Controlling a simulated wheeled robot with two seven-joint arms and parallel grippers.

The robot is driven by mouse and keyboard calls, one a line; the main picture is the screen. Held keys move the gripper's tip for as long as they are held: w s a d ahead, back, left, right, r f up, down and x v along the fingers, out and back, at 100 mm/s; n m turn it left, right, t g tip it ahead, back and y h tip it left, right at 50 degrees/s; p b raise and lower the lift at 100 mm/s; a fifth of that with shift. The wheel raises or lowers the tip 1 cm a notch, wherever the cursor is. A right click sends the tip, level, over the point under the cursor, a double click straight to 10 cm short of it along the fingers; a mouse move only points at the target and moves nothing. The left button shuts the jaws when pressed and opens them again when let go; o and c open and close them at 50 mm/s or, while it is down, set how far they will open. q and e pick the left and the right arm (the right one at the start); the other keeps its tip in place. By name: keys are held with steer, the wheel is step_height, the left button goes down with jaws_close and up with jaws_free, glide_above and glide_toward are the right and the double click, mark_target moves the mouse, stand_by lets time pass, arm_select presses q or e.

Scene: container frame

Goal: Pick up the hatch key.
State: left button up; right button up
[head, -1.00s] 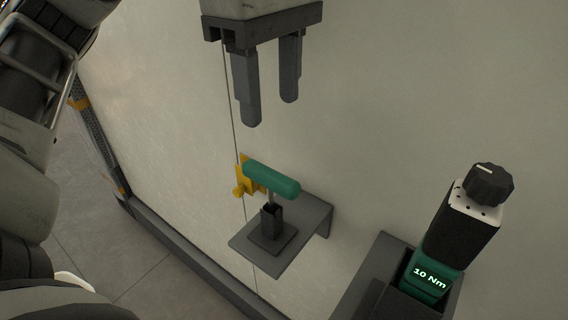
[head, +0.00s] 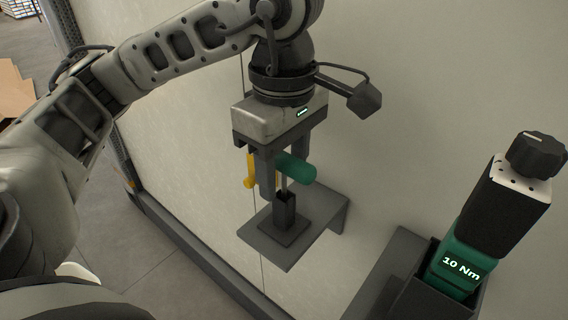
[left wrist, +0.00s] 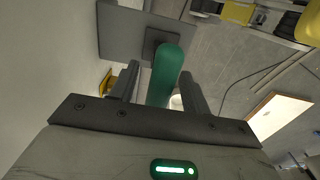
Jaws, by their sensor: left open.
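The hatch key has a green cylindrical handle (head: 297,168) on a thin metal shaft. The shaft goes down into a dark square socket (head: 284,212) on a small grey shelf (head: 318,215) fixed to the pale wall. My left gripper (head: 279,190) is open, pointing down, with its fingers on either side of the handle. In the left wrist view the green handle (left wrist: 167,75) stands between the two open fingers (left wrist: 158,90), with no clear sign of a grip. Part of the handle is hidden behind a finger in the head view. My right gripper is not in view.
A green and black torque tool (head: 495,225) marked 10 Nm stands in a dark holder (head: 408,275) at the right. The wall beside the shelf is bare.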

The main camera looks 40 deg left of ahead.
arm_select(q)
steer(key=shift+f, duration=0.7)
jaws_close()
steer(key=shift+r, duration=0.1)
step_height(320, 180, up, 10)
steer(key=shift+f+p, duration=0.1)
steer(key=shift+p, duration=0.85)
